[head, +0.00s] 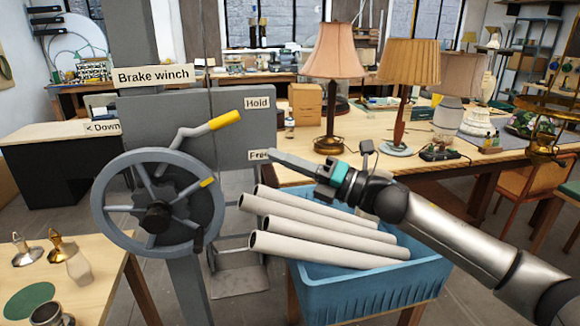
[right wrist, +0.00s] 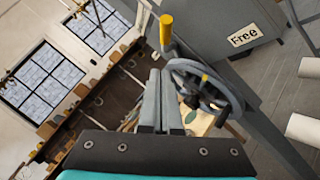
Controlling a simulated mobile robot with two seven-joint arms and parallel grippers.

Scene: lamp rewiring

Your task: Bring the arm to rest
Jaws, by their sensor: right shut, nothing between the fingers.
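My right gripper (head: 262,155) is shut and empty. In the head view its arm comes in from the right, over the blue crate, with the fingers pointing left near the "Free" label (head: 259,155). The fingers also show, closed together, in the right wrist view (right wrist: 158,95). The brake winch has a grey spoked wheel (head: 112,208) and a lever with a yellow grip (head: 225,120). The lever points up right, nearer the "Hold" label (head: 257,103). The yellow grip also shows in the right wrist view (right wrist: 166,28). My left gripper is not in view.
A blue crate (head: 385,292) with several white tubes (head: 330,232) stands below my right arm. A workbench (head: 440,160) with several lamps is behind it. A small table (head: 95,275) with metal parts is at lower left.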

